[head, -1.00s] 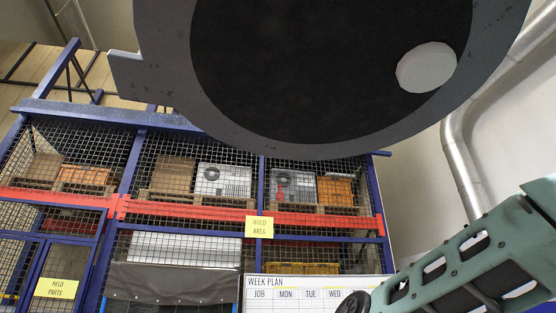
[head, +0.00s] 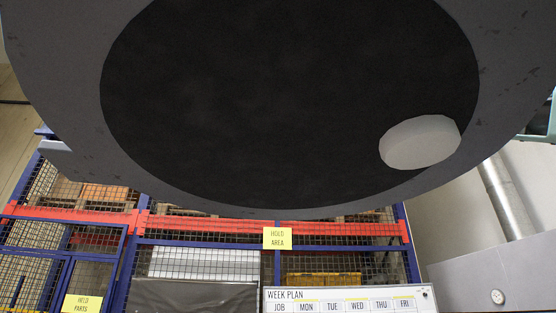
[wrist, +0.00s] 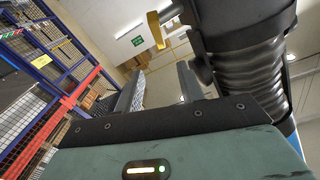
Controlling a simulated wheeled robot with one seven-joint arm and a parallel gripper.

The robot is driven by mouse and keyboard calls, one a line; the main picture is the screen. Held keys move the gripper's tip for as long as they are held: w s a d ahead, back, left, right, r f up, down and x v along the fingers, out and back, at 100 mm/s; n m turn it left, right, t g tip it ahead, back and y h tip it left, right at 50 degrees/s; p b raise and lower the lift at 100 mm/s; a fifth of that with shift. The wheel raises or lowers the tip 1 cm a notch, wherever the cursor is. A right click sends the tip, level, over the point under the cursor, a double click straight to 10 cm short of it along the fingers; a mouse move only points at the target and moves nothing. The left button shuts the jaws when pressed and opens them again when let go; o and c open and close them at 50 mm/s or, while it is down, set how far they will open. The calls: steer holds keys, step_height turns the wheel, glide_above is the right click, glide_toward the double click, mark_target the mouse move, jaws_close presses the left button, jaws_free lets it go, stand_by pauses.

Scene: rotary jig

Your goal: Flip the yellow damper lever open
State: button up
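The yellow damper lever (wrist: 157,28) shows at the top of the wrist view, beside a dark ribbed duct (wrist: 245,65). Neither the lever nor the gripper fingers can be made out there.
A blue and red mesh rack (head: 200,222) stands behind, with a yellow hold-area sign (head: 277,238). A week-plan board (head: 350,300) is at the bottom. A metal pipe (head: 508,195) runs at the right. The duct is close to the right finger in the wrist view.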

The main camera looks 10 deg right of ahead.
steer(key=a+p, duration=0.1)
steer(key=a, duration=0.3)
steer(key=a+p, duration=0.2)
steer(key=a, duration=0.3)
steer(key=w+a+p, duration=0.1)
steer(key=a, duration=0.4)
steer(key=shift+a+r+p, duration=0.1)
steer(key=shift+p, duration=0.3)
steer(key=shift+a, duration=0.45)
jaws_close()
